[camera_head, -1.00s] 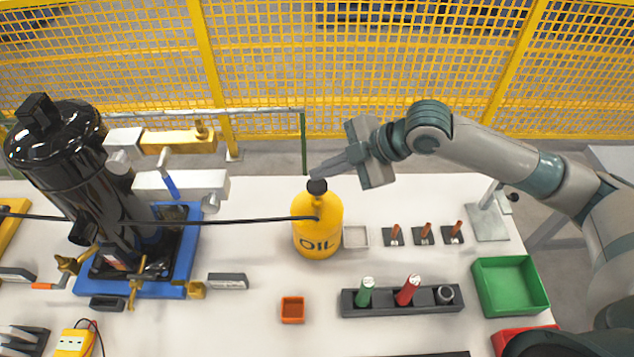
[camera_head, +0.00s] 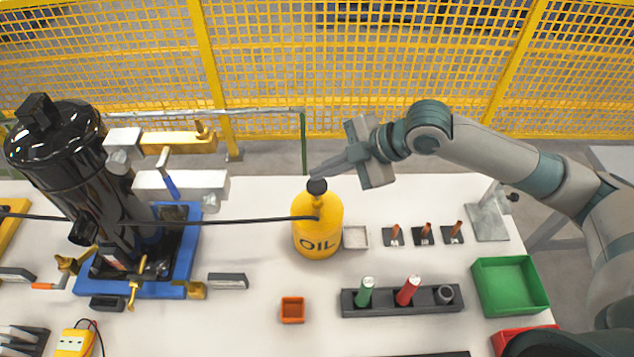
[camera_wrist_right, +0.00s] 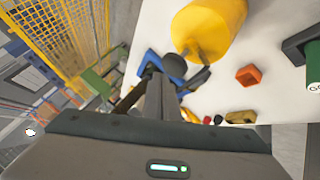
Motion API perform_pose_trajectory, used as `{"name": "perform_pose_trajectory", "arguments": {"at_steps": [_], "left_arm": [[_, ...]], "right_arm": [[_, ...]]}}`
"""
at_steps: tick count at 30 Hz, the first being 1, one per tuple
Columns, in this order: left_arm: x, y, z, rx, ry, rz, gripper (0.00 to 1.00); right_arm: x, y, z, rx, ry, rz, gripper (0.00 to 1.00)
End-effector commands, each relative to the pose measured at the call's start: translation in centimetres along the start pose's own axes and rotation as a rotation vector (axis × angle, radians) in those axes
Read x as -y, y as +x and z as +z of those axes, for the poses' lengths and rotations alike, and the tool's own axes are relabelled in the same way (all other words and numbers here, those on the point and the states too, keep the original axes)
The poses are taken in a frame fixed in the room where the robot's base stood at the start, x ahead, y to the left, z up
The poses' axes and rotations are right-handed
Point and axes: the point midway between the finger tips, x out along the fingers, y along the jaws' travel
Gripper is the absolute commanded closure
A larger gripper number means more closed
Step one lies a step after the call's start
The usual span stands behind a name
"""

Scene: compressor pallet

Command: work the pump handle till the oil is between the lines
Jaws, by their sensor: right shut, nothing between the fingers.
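The yellow oil can (camera_head: 318,234), marked OIL, stands upright on the white table. Its black pump knob (camera_head: 317,186) is on top, and a black hose (camera_head: 240,220) runs left from it to the black compressor (camera_head: 65,150). My right gripper (camera_head: 316,174) is shut and empty, its fingertips at the top of the knob; I cannot tell if they touch. In the right wrist view the can (camera_wrist_right: 208,30) and the knob (camera_wrist_right: 174,66) lie just beyond the fingers. The oil level and its lines cannot be made out. My left gripper is not in view.
The compressor stands on a blue pallet (camera_head: 170,288). Right of the can are a small grey tray (camera_head: 355,238), several small copper-coloured parts, and a green bin (camera_head: 510,285). In front are an orange box (camera_head: 292,309) and a dark rack (camera_head: 400,301). A yellow mesh fence (camera_head: 400,80) stands behind.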

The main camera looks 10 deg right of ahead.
Motion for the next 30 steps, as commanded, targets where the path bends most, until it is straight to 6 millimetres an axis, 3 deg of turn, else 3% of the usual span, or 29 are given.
{"name": "perform_pose_trajectory", "arguments": {"at_steps": [30], "left_arm": [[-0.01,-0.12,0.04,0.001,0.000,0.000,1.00]], "right_arm": [[0.45,0.60,0.42,0.000,0.000,0.000,1.00]]}}
